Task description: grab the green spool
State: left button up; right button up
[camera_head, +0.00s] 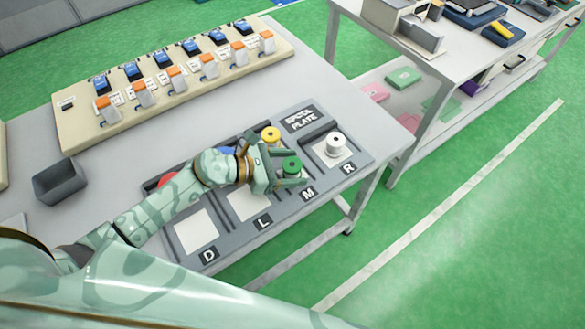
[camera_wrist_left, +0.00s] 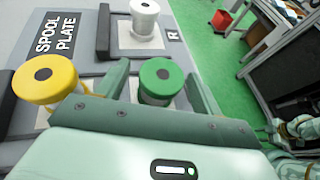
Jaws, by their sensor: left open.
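The green spool (camera_head: 291,164) stands on the spool plate (camera_head: 361,157) by the M label. In the left wrist view the green spool (camera_wrist_left: 161,80) stands upright between the two fingers of my left gripper (camera_wrist_left: 160,88). My left gripper (camera_head: 284,170) is open, with one finger on each side of the spool; I cannot tell whether either finger touches it. The spool's lower part is partly hidden by the gripper. Pale green parts, which look like my right arm (camera_wrist_left: 300,130), show at the right edge of the wrist view; its jaw state is unclear.
A white spool (camera_head: 335,144) stands by the R label. A yellow spool (camera_wrist_left: 46,78) stands close to the left finger in the wrist view. Blue and red spools (camera_head: 167,179) are partly hidden behind my left arm. A grey bin (camera_head: 60,182) stands at the left.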

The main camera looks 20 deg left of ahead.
pick_arm(q)
jog(key=shift+w+d+f, duration=0.15)
jog(key=shift+d, duration=0.1)
jog(key=c, duration=1.1)
